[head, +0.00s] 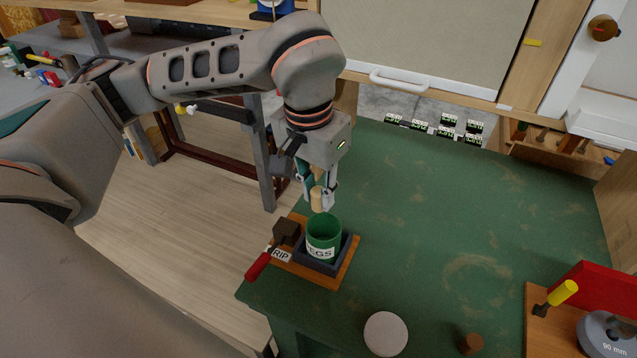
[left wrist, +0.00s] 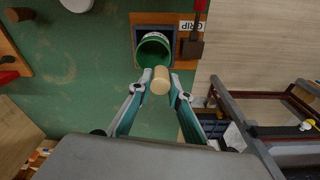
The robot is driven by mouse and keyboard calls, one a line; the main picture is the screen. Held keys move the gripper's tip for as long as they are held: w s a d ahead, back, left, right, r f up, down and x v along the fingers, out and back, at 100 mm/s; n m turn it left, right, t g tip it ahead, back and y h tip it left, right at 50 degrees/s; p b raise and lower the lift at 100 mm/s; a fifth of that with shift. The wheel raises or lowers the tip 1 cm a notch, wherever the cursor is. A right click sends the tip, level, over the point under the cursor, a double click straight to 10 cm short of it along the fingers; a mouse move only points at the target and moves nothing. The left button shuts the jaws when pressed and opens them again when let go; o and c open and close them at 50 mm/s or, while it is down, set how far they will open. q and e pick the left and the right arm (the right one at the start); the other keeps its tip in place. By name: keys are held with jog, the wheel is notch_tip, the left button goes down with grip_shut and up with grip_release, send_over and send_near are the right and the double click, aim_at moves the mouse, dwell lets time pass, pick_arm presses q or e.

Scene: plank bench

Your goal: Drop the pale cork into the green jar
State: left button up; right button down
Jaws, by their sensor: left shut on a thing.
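My left gripper (head: 317,198) is shut on the pale cork (head: 317,199) and holds it above the bench. In the left wrist view the pale cork (left wrist: 160,80) sits between the two fingertips of the left gripper (left wrist: 161,84). The green jar (head: 323,234), open at the top with a white label, stands in a dark square holder on a wooden board. The cork is above the jar's far side in the head view. In the left wrist view the jar (left wrist: 153,50) shows just beyond the cork. My right gripper is in neither view.
A red-handled tool (head: 262,263) lies beside the jar on the board (head: 345,269). A white disc (head: 386,334) and a brown cork (head: 470,343) are near the front. The green bench top's middle (head: 440,220) is clear.

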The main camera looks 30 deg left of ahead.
aim_at(313, 196)
pick_arm(q)
jog(key=o, duration=0.8)
jog(key=r, duration=0.4)
jog(key=s+r, duration=0.1)
jog(key=r, duration=0.7)
jog(key=shift+s+a, duration=0.1)
jog(key=shift+s, duration=0.15)
jog(key=shift+f, duration=0.1)
